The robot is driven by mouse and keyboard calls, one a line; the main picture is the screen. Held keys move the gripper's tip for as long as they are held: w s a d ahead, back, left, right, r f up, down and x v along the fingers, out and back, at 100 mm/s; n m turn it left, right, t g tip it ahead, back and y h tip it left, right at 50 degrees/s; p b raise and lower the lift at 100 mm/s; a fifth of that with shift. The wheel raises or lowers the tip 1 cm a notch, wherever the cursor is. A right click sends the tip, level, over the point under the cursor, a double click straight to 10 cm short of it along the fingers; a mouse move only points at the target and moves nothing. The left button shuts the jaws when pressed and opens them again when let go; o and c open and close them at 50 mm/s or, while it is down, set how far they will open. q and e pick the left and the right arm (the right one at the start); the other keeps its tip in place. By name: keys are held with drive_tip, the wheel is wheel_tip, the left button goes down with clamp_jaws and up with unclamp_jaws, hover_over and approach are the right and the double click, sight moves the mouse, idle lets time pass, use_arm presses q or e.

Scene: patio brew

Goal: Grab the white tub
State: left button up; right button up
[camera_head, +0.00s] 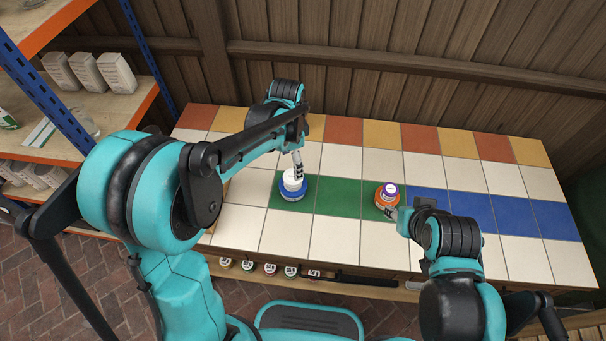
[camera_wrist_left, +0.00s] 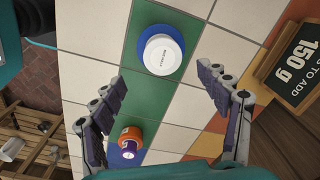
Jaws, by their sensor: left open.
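The white tub (camera_head: 292,178) sits on top of a blue round tub or base (camera_head: 293,192) on a green tile of the counter. In the left wrist view the white tub (camera_wrist_left: 160,55) shows its round lid with small print, with the blue rim (camera_wrist_left: 143,42) around it. My left gripper (camera_wrist_left: 165,88) is open, its two fingers apart, with the white tub ahead between them and not touched. In the head view my left gripper (camera_head: 298,164) is just above the tub. My right gripper (camera_head: 392,212) is near the orange tub; its fingers are hard to make out.
An orange tub (camera_head: 380,198) with a purple-rimmed top (camera_head: 389,189) stands to the right on the green strip. A sign reading 150 g (camera_wrist_left: 295,62) shows in the wrist view. Several small jars sit on a shelf (camera_head: 375,291) below the counter. Bags (camera_head: 90,71) stand on shelves at left.

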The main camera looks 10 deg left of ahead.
sight(293, 180)
use_arm(q)
drive_tip(key=shift+w+d+f+m, duration=0.3)
drive_tip(key=shift+w+d+f, duration=0.1)
drive_tip(key=shift+f, duration=0.1)
drive_tip(key=shift+d+f, duration=0.1)
drive_tip(key=shift+f, duration=0.25)
wheel_tip(293, 180, down, 3)
drive_tip(key=shift+r+b, duration=0.2)
drive_tip(key=shift+b, duration=0.5)
drive_tip(key=f+b, duration=0.1)
drive_tip(key=f, duration=0.1)
drive_tip(key=a+f+b, duration=0.1)
drive_tip(key=f, duration=0.1)
drive_tip(key=shift+f, duration=0.4)
drive_tip(key=shift+r, duration=0.1)
drive_tip(key=c, duration=1.1)
